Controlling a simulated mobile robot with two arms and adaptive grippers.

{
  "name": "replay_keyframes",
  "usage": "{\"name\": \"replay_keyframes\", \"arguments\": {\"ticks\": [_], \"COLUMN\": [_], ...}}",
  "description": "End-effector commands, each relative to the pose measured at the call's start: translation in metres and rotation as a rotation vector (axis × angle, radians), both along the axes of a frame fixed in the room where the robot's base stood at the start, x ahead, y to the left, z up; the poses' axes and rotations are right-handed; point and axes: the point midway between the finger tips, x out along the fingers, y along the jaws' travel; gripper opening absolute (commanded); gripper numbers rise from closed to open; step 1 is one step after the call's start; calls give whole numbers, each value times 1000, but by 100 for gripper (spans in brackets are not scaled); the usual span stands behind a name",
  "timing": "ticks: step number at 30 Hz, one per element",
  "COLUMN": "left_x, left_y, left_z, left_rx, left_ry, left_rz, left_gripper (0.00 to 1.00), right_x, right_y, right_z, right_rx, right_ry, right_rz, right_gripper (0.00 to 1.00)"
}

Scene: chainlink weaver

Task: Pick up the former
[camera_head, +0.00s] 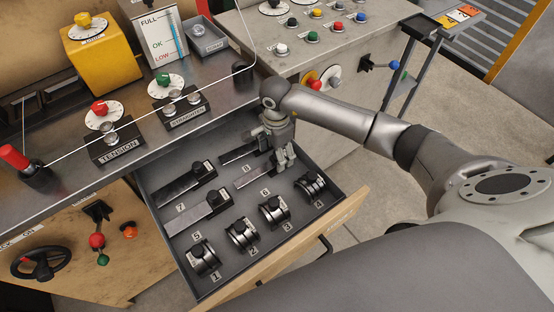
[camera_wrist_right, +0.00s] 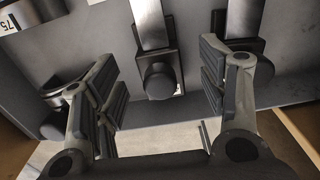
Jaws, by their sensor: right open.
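An open drawer (camera_head: 318,238) holds numbered tools. Several flat bars with dark blocks and knobs lie towards its back, including a long bar (camera_head: 185,186). Several round ribbed pieces sit along its front, including one by label 1 (camera_head: 203,258). I cannot tell which is the former. My right gripper (camera_head: 280,160) is over the drawer's back right, by a metal bar (camera_head: 250,176). In the right wrist view the open fingers (camera_wrist_right: 162,85) stand either side of a metal bar with a dark round knob (camera_wrist_right: 160,82). They appear apart from it. My left gripper is out of view.
The steel worktop (camera_head: 65,190) with the TENSION and STRAIGHTEN dials lies behind and left of the drawer. A grey control panel (camera_head: 335,45) with coloured buttons stands at the back. The drawer's wooden front (camera_head: 340,215) borders open floor on the right.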

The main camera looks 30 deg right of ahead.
Motion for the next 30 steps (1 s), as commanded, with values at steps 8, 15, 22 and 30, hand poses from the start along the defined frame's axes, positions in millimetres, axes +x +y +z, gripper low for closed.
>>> {"name": "replay_keyframes", "arguments": {"ticks": [8,15,22,30], "left_x": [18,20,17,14], "left_y": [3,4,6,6], "left_z": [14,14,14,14], "left_rx": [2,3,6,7], "left_ry": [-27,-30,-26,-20], "left_rz": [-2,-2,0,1], "left_gripper": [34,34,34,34], "right_x": [-1,0,0,0], "right_y": [-4,-5,-5,-5], "right_z": [-37,-43,-42,-42], "right_rx": [0,-1,-1,-1], "right_ry": [4,2,2,2], "right_rz": [-2,0,0,-1], "right_gripper": [66,66,43,8]}}
